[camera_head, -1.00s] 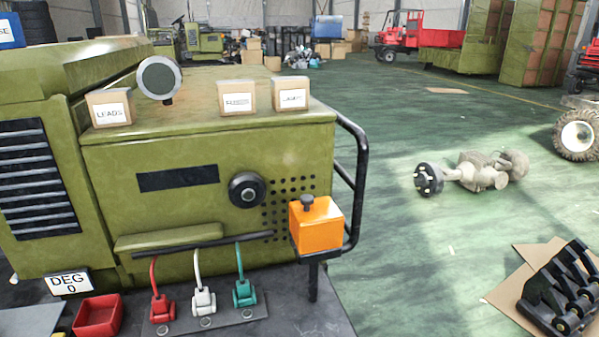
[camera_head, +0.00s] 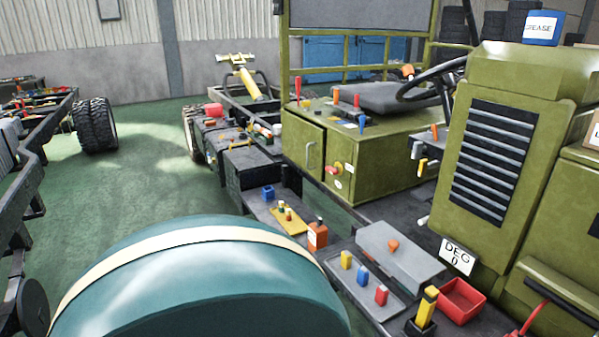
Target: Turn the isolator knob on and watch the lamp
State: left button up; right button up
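A red knob on a yellow plate (camera_head: 335,169) sits on the front face of the green cabinet (camera_head: 378,180), beside the cabinet door; it looks like the isolator knob. It is small here, and I cannot tell its turned position. I cannot make out a lamp for certain in this view. Neither of my grippers is in view.
A large teal rounded body with a cream band (camera_head: 200,300) fills the lower foreground. A chassis deck holds a grey tray (camera_head: 362,290), a red bin (camera_head: 460,300) and a "DEG 0" sign (camera_head: 458,257). Green floor (camera_head: 130,190) is open at left.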

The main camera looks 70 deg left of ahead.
aim_at(329, 168)
jog(key=u, duration=2)
jog(key=j+z, duration=0.15)
jog(key=z, duration=0.2)
jog(key=i+j+z, duration=0.1)
jog(key=z, duration=0.25)
jog(key=j+z, duration=0.55)
jog(key=j, duration=0.25)
jog(key=j+z, duration=0.25)
jog(key=j, duration=0.25)
jog(key=k+j+z, duration=0.1)
jog(key=j, duration=0.45)
jog(key=k+j+z, duration=0.1)
jog(key=j, duration=0.4)
